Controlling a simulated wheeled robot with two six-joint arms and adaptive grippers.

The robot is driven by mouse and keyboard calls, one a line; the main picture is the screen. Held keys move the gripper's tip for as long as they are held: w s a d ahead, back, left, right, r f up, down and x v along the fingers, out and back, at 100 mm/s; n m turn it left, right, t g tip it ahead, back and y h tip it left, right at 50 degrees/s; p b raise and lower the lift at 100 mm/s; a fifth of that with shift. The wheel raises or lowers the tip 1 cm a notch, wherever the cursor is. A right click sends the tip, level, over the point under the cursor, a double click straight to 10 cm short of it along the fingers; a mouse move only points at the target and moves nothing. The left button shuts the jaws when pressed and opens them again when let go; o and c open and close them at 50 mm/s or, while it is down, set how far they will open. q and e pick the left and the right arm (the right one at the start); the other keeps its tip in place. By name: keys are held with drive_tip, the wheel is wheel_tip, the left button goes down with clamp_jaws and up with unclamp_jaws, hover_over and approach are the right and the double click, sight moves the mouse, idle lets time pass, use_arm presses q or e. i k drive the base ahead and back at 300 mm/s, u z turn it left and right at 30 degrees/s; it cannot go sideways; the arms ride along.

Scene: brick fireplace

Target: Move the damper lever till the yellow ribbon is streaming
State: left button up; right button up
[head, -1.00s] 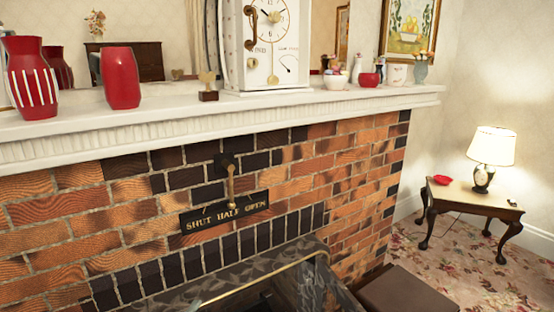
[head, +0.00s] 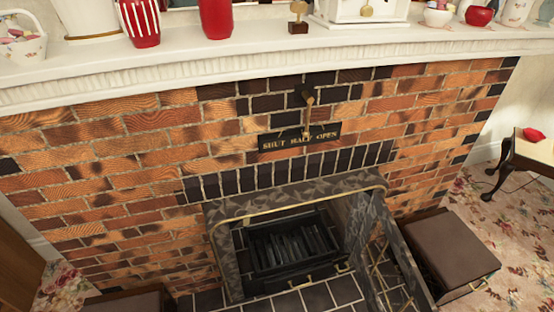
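The damper lever (head: 307,99) is a small brass-coloured handle on a dark mount in the brick chimney breast, below the mantel. It hangs roughly downward over a black plate (head: 270,142) lettered SHUT, HALF, OPEN, and its lower end is near the word HALF. The fireplace opening below holds a dark grate (head: 291,246). I see no yellow ribbon in this view. Neither of my grippers is in view.
A white mantel shelf (head: 250,66) carries red vases, a clock base, and baskets and jars. An open hinged screen (head: 383,250) stands at the hearth's right. A brown box-like seat (head: 450,255) is right of it, and another dark top (head: 128,302) is at lower left.

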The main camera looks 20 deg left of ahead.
sight(306, 95)
drive_tip(key=z, duration=0.95)
drive_tip(key=i, duration=0.35)
drive_tip(key=u, duration=0.15)
